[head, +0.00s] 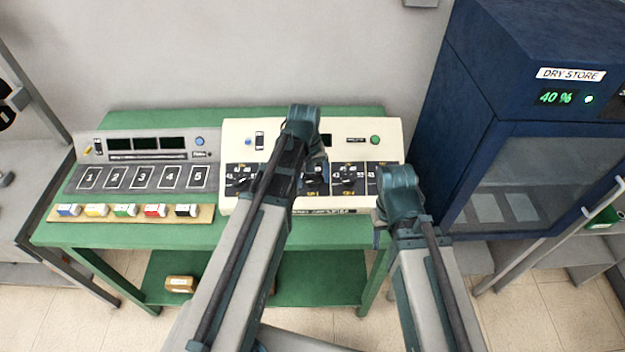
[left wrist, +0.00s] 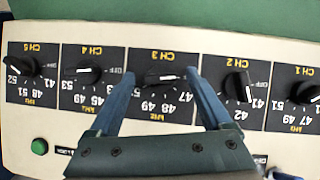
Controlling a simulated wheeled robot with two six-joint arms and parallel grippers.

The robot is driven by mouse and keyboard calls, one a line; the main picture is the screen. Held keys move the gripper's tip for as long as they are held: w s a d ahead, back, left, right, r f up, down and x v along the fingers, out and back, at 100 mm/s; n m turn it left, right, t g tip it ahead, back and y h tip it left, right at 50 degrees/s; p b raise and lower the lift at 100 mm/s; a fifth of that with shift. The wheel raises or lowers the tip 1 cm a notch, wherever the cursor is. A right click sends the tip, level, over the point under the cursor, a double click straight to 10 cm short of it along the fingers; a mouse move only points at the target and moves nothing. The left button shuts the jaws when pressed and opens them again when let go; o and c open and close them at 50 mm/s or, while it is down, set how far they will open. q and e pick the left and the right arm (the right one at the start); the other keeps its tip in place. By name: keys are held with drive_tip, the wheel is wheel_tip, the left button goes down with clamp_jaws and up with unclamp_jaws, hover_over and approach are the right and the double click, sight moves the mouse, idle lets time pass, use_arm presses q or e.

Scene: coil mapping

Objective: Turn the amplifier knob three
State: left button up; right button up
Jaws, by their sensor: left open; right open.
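The cream amplifier (head: 235,132) stands on the green table with a row of black channel knobs. In the left wrist view it shows upside down, and the CH 3 knob (left wrist: 160,77) sits between my left gripper's fingers.
The CH 2 knob (left wrist: 236,86) and CH 4 knob (left wrist: 88,76) flank the fingers closely. A grey console (head: 140,178) with numbered pads is on the left, with a row of coloured blocks (head: 125,211) before it. A blue dry store cabinet (head: 470,110) stands right.

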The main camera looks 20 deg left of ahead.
use_arm(q)
drive_tip(key=shift+c, duration=0.3)
clamp_jaws()
drive_tip(key=shift+m, duration=0.3)
drive_tip(key=shift+d+m+y, duration=0.2)
drive_tip(key=shift+m+y, duration=0.6)
drive_tip(key=shift+m, duration=0.4)
drive_tip(key=m+y, duration=0.1)
drive_tip(key=m, duration=0.2)
drive_tip(key=shift+d+f+g+y+b, duration=0.1)
drive_tip(key=shift+g+y+b, duration=0.2)
drive_tip(key=shift+y+b, duration=0.1)
drive_tip(key=m+y, duration=0.1)
drive_tip(key=m, duration=0.1)
drive_tip(key=m+y+b, duration=0.1)
drive_tip(key=m, duration=0.1)
drive_tip(key=shift+s+d+f, duration=0.1)
drive_tip(key=shift+s+d, duration=0.05)
drive_tip(key=m+t+y+b, duration=0.1)
drive_tip(key=m, duration=0.1)
drive_tip(key=m+b, duration=0.1)
drive_tip(key=shift+m+t+y, duration=0.4)
drive_tip(key=shift+d+m, duration=0.1)
drive_tip(key=shift+m, duration=0.2)
